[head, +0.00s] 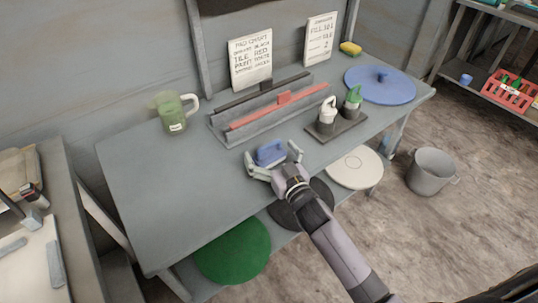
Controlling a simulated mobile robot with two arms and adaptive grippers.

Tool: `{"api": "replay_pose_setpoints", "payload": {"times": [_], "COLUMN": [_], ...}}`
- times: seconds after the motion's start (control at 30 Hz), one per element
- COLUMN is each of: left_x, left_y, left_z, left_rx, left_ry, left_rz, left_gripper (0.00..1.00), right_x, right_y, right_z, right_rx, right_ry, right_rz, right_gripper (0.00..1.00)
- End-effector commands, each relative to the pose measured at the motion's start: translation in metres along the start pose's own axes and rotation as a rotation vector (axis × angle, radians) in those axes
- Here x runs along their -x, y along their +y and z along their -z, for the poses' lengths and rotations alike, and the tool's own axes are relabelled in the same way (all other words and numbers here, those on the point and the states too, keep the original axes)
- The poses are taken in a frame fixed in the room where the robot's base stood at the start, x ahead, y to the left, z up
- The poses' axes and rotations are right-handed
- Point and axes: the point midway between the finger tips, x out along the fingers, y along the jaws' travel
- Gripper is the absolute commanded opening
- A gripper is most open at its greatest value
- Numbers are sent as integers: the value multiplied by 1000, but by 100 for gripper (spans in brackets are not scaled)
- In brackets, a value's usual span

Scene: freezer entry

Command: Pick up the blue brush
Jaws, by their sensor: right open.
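The blue brush (270,152) lies on the grey table (165,205) near its front edge. It looks like a small blue block with a raised handle. My right gripper (273,161) is open, with its two fingers on either side of the brush. I cannot tell whether the fingers touch it. My left gripper is not in view.
Behind the brush stands a grey rack (228,129) with a red bar and a dark bar. A green mug (174,115) is to the left, two bottles on a dark tray (340,131) to the right. A blue round lid (400,90) lies farther right.

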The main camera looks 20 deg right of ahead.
Motion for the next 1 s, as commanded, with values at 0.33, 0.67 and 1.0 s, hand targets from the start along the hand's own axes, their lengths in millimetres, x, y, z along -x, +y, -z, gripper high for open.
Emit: {"api": "replay_pose_setpoints", "payload": {"times": [0.33, 0.67, 1.0], "left_x": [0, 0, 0], "left_y": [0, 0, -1], "left_z": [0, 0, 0], "left_rx": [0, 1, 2], "left_ry": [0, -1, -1], "left_rz": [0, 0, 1], "left_gripper": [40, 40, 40], "right_x": [0, 0, 0], "right_y": [0, 0, 0], "right_z": [0, 0, 0], "right_rx": [0, 0, 0], "right_ry": [0, 0, 0], "right_rz": [0, 0, 0], "right_gripper": [91, 69, 46]}}
